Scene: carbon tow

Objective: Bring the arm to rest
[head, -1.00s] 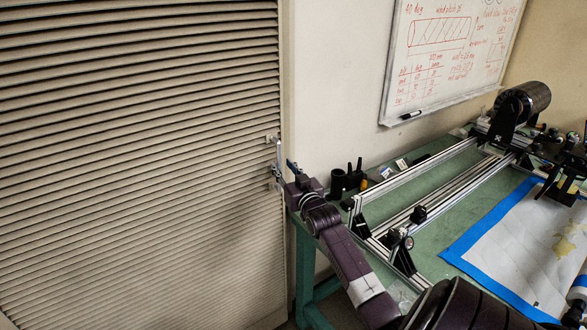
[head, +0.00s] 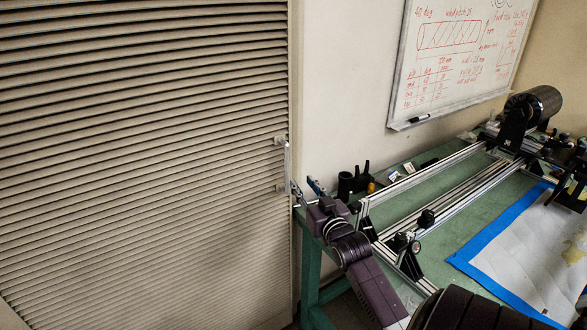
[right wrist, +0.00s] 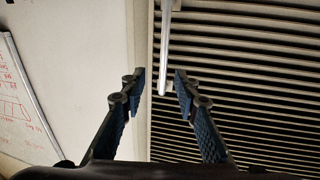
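My right gripper (head: 306,190) is beside the vertical metal handle (head: 287,165) of the slatted door (head: 140,160). In the right wrist view the fingers of the right gripper (right wrist: 160,88) are spread apart with nothing between them. The door's edge lies against the pale wall strip, with no clear gap visible. My left gripper is not in view.
A green table (head: 425,215) stands close to the right arm, carrying an aluminium rail frame (head: 430,175), a black roller (head: 540,103) and a blue-edged sheet (head: 490,230). Small dark containers (head: 346,186) stand near its corner. A whiteboard (head: 455,55) hangs above.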

